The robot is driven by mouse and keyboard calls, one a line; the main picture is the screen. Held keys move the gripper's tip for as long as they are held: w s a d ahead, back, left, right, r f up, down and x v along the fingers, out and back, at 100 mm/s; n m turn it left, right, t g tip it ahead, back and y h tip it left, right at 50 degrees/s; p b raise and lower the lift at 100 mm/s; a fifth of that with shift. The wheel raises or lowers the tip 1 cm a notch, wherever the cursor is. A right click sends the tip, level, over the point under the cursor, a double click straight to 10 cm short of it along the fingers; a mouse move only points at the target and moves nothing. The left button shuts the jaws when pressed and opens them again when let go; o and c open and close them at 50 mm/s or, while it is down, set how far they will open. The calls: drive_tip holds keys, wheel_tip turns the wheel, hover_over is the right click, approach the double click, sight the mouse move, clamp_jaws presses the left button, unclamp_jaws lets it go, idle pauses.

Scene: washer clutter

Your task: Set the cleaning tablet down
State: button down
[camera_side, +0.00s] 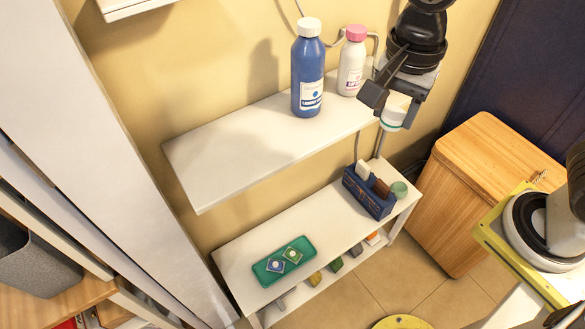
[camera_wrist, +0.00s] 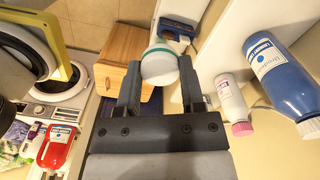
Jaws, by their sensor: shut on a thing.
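My gripper (camera_side: 392,88) is shut on a white rounded piece with a teal band (camera_side: 396,108). It is held in the air in front of the right end of the upper shelf, below the wrist. In the wrist view the white piece (camera_wrist: 158,67) sits between the two dark fingertips (camera_wrist: 160,62). I cannot tell from its look whether it is the cleaning tablet.
A blue bottle (camera_side: 307,70) and a white bottle with a pink cap (camera_side: 352,62) stand on the upper shelf (camera_side: 215,160). A dark blue holder (camera_side: 368,196) and a green round item (camera_side: 399,189) are at the lower shelf's right. A wooden box (camera_side: 490,160) stands right. The lower shelf's middle is clear.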

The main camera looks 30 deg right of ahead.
wheel_tip(320, 180, down, 53)
drive_tip(key=shift+r, duration=0.2)
idle(0.8)
drive_tip(key=shift+w, duration=0.15)
hover_over(302, 252)
drive_tip(key=shift+d+f, duration=0.1)
drive_tip(key=shift+f, duration=4.6)
drive_tip(key=shift+f, duration=0.1)
